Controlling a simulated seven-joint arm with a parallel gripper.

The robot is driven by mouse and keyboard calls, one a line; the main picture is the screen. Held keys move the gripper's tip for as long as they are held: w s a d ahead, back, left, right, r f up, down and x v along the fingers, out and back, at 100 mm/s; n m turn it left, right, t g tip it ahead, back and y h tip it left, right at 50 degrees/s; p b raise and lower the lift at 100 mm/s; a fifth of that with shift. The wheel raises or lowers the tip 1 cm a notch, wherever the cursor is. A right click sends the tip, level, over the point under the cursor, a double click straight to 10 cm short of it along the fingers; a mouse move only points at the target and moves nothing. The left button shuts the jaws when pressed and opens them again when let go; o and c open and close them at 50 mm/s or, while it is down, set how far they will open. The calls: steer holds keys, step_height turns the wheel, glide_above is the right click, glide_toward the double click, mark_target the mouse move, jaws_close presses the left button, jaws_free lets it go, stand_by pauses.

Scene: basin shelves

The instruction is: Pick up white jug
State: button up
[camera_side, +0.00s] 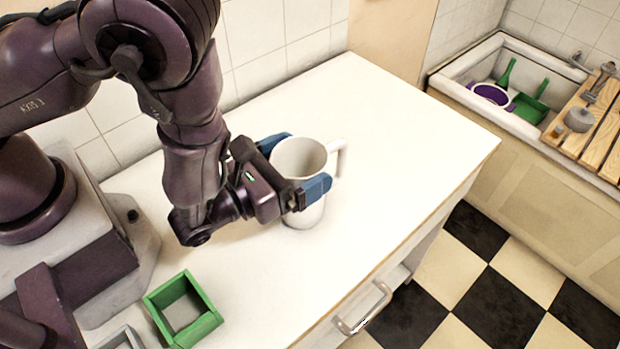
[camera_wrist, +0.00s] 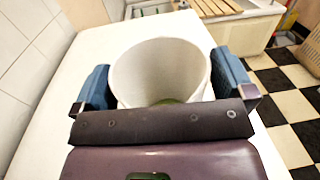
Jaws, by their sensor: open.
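The white jug (camera_side: 301,163) stands upright on the white counter (camera_side: 400,140), with its handle pointing away from my arm, to the right in the side view. My gripper (camera_side: 300,163) is open around the jug, with one blue finger on each side of its upper body. In the wrist view, the jug (camera_wrist: 160,68) lies between the two blue fingers of my gripper (camera_wrist: 160,85), with a small gap showing on the right. Whether the left finger touches it I cannot tell. Something green shows low inside the jug's opening.
A green square open box (camera_side: 207,323) sits at the counter's near left. A wooden slatted rack (camera_side: 590,135) lies across the basin. The counter right of the jug is clear.

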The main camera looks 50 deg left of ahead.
steer(key=c, duration=1.1)
steer(key=shift+o, duration=0.2)
steer(key=shift+r, duration=0.1)
